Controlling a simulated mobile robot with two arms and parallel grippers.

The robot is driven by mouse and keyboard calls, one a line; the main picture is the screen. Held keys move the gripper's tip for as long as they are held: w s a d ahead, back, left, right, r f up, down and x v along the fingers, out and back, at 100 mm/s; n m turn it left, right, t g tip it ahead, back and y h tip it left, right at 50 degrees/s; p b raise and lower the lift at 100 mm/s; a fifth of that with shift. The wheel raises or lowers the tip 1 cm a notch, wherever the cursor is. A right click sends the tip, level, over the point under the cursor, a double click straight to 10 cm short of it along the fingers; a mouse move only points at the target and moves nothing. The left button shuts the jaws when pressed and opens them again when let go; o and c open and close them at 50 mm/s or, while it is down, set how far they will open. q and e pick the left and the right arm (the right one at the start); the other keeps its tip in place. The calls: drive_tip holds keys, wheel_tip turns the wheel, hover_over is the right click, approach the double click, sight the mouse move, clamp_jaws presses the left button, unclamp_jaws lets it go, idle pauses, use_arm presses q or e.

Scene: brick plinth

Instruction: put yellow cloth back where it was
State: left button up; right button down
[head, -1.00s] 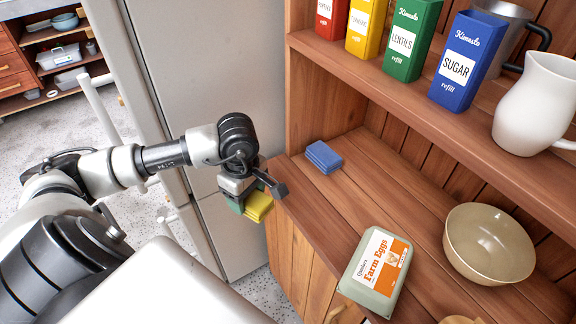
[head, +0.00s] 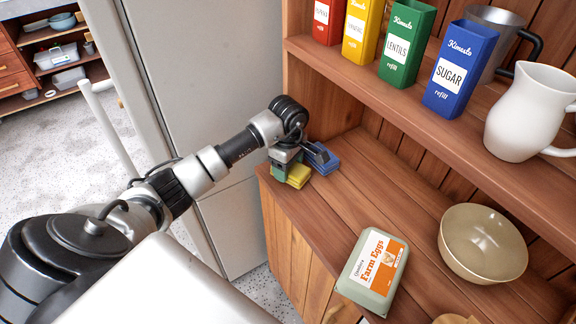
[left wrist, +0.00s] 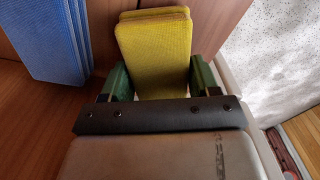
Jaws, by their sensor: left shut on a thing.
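The yellow cloth (head: 298,175) is a small folded pad at the left end of the wooden counter. My left gripper (head: 284,172) is shut on it. In the left wrist view the yellow cloth (left wrist: 155,50) sits between the two green fingers of the left gripper (left wrist: 160,82). I cannot tell whether the cloth touches the counter. A blue folded cloth (head: 322,158) lies just behind and to the right, partly hidden by the gripper. It also shows in the left wrist view (left wrist: 45,38), with a narrow gap to the yellow one. My right gripper is not in view.
An egg carton (head: 374,270) and a beige bowl (head: 484,244) stand on the counter (head: 362,200). The shelf above holds several coloured boxes, including a blue sugar box (head: 460,72), and a white pitcher (head: 528,112). The counter between the cloths and carton is clear.

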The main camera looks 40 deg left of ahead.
use_arm(q)
drive_tip(key=shift+f, duration=0.25)
drive_tip(key=shift+f, duration=0.2)
drive_tip(key=o, duration=0.9)
drive_tip(key=shift+r, duration=0.1)
drive_tip(key=shift+r, duration=3.9)
